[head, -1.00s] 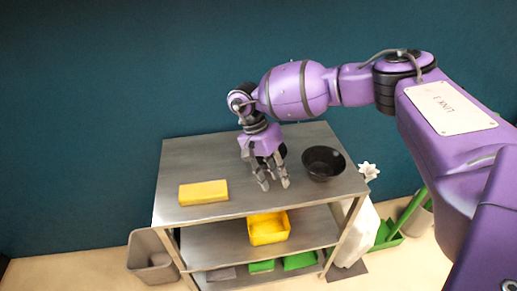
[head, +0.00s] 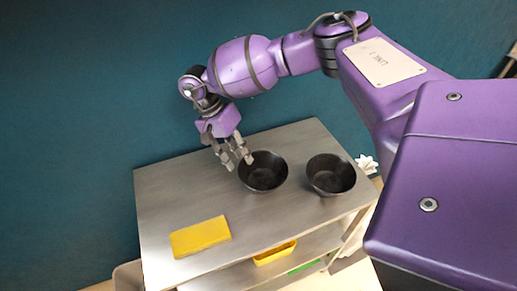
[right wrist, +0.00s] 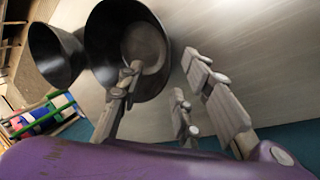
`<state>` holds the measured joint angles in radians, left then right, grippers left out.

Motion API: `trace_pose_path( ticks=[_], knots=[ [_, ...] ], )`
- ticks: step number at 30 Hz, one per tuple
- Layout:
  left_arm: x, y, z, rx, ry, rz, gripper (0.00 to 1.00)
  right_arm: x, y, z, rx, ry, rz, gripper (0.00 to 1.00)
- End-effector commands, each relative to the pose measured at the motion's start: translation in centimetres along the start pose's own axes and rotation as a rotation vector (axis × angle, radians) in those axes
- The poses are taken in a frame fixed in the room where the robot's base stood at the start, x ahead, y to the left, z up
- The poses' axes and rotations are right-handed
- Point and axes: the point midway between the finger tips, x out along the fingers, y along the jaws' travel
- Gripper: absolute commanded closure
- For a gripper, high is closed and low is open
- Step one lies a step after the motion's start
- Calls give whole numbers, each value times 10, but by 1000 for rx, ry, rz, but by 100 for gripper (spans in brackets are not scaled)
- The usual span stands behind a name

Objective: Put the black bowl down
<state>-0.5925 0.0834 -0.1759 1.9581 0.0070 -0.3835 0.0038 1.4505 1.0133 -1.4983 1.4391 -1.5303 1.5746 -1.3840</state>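A black bowl (head: 265,177) stands upright on the metal table top (head: 165,200). A second black bowl (head: 331,178) stands to its right, apart from it. My right gripper (head: 238,162) is at the left rim of the first bowl, with its fingers spread. In the right wrist view, one finger of the gripper (right wrist: 160,80) overlaps the inside of the near bowl (right wrist: 105,40). The other fingers are outside the rim, with a visible gap to it. Whether any finger touches the bowl is unclear. The second bowl (right wrist: 52,58) shows at the left. My left gripper is out of view.
A yellow block (head: 201,237) lies at the table's front left. A yellow bin (head: 275,253) is on the shelf below. A white flower (head: 367,164) shows beyond the right edge. The table's left part is clear.

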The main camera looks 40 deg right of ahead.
Motion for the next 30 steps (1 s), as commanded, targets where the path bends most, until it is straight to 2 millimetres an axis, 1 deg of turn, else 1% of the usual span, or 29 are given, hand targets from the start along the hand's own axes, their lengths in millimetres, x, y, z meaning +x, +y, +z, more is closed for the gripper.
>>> trace_pose_path(
  ticks=[5,12,15,21,22,23,29,30],
  knots=[
    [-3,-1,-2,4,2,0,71,19,-1,-1,1,2,-2,67],
    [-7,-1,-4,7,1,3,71,53,-3,-2,1,0,-3,67],
    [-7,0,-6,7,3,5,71,59,-4,-2,1,0,-4,67],
    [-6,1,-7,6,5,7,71,60,-4,-2,1,0,-3,67],
    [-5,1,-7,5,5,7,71,60,-4,-2,1,0,-3,69],
    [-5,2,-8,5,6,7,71,60,-4,-2,1,0,-3,73],
    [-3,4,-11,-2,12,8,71,60,-4,-2,1,0,-3,99],
    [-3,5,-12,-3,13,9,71,60,-4,-2,1,0,-3,100]
  ],
)
